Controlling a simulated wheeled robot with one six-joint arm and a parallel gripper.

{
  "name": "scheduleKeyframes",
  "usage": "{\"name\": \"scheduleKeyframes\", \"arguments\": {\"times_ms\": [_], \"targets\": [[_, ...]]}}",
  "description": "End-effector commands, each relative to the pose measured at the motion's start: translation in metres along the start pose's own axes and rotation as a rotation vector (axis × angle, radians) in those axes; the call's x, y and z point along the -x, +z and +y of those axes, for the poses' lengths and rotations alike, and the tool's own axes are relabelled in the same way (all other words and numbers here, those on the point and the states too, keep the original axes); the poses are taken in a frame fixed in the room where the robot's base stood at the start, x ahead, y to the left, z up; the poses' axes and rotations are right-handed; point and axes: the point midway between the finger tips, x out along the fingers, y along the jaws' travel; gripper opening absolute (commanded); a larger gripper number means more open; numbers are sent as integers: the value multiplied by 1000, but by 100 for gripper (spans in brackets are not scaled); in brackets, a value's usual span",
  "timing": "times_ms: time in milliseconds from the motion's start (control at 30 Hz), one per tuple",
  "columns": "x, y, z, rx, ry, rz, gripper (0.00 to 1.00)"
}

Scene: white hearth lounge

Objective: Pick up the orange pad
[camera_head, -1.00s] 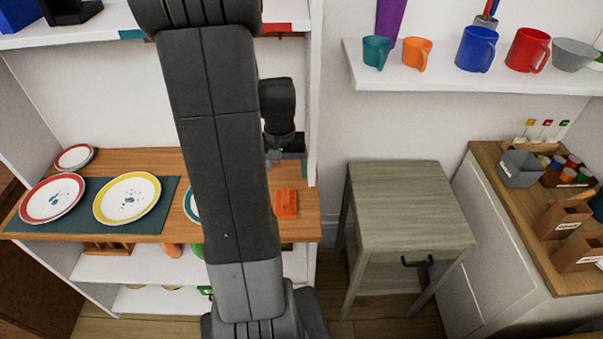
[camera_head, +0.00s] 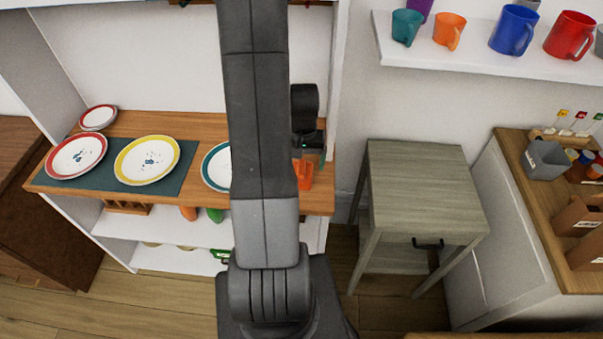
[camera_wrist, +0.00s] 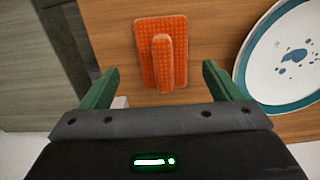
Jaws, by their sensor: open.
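The orange pad (camera_wrist: 161,52) lies on the wooden shelf board, a flat textured rectangle with a raised grip bar along its middle. In the head view the orange pad (camera_head: 303,173) is near the board's right end, partly hidden by my arm and gripper. My gripper (camera_wrist: 160,84) is open and empty in the wrist view, its two green fingers spread on either side of the pad's near end. The pad lies between and just beyond the fingertips, not held. In the head view my gripper (camera_head: 311,154) is over the pad.
A teal-rimmed plate (camera_wrist: 285,55) lies close to the right finger in the wrist view. A yellow-rimmed plate (camera_head: 147,160) and a red-rimmed plate (camera_head: 75,156) sit on a dark mat (camera_head: 110,187). A grey side table (camera_head: 422,185) stands to the right of the shelf unit.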

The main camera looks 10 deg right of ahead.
Motion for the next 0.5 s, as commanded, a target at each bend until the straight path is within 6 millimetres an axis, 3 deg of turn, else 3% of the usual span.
{"name": "scheduleKeyframes", "arguments": {"times_ms": [300,500], "targets": [[-35,-2,-4,0,0,-4,85],[-43,-2,-4,0,0,-1,85]]}}
